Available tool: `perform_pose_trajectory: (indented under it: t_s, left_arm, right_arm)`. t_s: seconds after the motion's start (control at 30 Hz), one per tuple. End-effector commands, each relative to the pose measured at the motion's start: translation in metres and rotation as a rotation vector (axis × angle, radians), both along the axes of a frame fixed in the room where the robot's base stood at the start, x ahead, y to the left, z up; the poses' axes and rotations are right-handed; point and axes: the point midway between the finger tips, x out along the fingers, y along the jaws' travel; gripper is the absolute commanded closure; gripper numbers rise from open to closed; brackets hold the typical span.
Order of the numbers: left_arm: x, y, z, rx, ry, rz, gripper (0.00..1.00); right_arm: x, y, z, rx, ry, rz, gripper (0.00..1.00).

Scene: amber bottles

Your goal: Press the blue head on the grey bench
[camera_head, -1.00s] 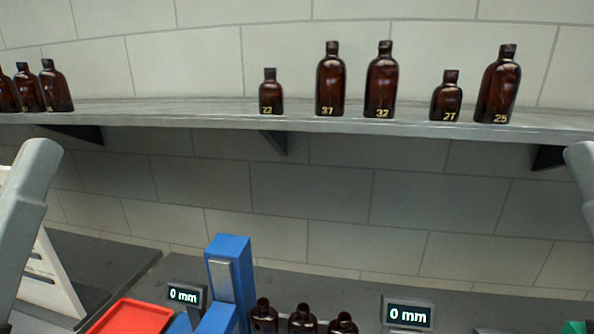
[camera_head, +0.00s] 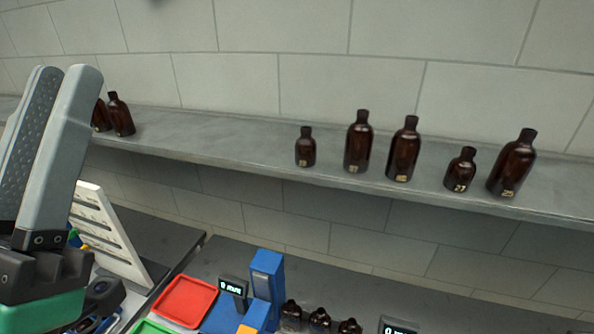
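A blue device with an upright blue block (camera_head: 267,272) stands on the grey bench (camera_head: 320,285) at the lower middle. I cannot tell which part of it is the head, as its lower part is cut by the bottom edge. A small display (camera_head: 233,288) is at its left. My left gripper (camera_head: 62,75) points upward at the far left, well apart from the device. Its two grey fingers stand a little apart with nothing between them, and one textured inner pad shows. My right gripper is not in view.
A shelf (camera_head: 240,150) with several amber bottles (camera_head: 404,150) spans the wall above. Small dark bottles (camera_head: 320,319) stand right of the blue device, near a second display (camera_head: 398,326). A red tray (camera_head: 185,300) and white rack (camera_head: 105,235) lie left.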

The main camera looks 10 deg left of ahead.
Motion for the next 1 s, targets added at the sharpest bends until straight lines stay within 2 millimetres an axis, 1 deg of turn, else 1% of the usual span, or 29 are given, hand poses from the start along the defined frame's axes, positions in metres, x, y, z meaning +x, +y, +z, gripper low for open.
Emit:
perform_pose_trajectory:
  t_s: [0.03,0.1,0.13,0.23,0.3,0.33,0.37,0.4,0.47,0.5,0.57,0.6,0.67,0.7,0.77,0.8,0.87,0.9,1.0]
  left_arm:
    - [0.000,0.000,0.000,0.000,0.000,0.000,0.85]
    - [0.000,0.000,0.000,0.000,0.000,0.000,0.97]
    - [0.000,0.000,0.000,0.000,0.000,0.000,1.00]
    - [0.000,0.000,0.000,0.018,0.000,0.018,1.00]
    - [0.003,-0.007,-0.002,0.068,0.007,0.029,1.00]
    - [0.009,-0.013,-0.008,0.102,0.026,0.022,1.00]
    - [0.018,-0.019,-0.024,0.130,0.063,0.012,1.00]
    - [0.030,-0.022,-0.049,0.157,0.115,0.005,1.00]
    - [0.048,-0.024,-0.095,0.196,0.205,-0.006,1.00]
    - [0.059,-0.025,-0.128,0.216,0.269,-0.017,1.00]
    - [0.071,-0.023,-0.183,0.239,0.371,-0.034,1.00]
    - [0.076,-0.022,-0.218,0.249,0.438,-0.046,1.00]
    - [0.080,-0.018,-0.273,0.255,0.536,-0.065,1.00]
    - [0.080,-0.015,-0.309,0.254,0.601,-0.077,1.00]
    - [0.076,-0.010,-0.362,0.244,0.697,-0.094,1.00]
    - [0.071,-0.006,-0.395,0.233,0.759,-0.104,1.00]
    - [0.062,-0.001,-0.441,0.208,0.843,-0.117,1.00]
    - [0.054,0.003,-0.468,0.191,0.894,-0.123,1.00]
    - [0.036,0.011,-0.519,0.155,0.992,-0.122,1.00]
  right_arm:
    - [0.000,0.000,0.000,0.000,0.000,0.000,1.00]
    - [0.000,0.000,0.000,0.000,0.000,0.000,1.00]
    - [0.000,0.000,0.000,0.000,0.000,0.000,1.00]
    - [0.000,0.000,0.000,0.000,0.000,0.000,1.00]
    - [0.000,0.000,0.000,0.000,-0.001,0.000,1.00]
    - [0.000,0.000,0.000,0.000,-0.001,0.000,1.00]
    - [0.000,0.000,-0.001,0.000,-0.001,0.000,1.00]
    - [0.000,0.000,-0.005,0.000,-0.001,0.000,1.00]
    - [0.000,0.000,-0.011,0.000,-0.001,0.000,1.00]
    - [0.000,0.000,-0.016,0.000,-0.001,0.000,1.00]
    - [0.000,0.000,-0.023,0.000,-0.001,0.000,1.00]
    - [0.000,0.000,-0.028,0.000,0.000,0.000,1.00]
    - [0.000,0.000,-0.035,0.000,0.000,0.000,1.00]
    - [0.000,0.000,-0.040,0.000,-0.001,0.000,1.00]
    - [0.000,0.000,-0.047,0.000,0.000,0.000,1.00]
    - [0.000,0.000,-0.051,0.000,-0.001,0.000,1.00]
    - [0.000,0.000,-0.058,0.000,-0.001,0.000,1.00]
    - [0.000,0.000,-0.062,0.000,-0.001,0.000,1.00]
    - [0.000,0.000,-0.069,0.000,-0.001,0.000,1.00]
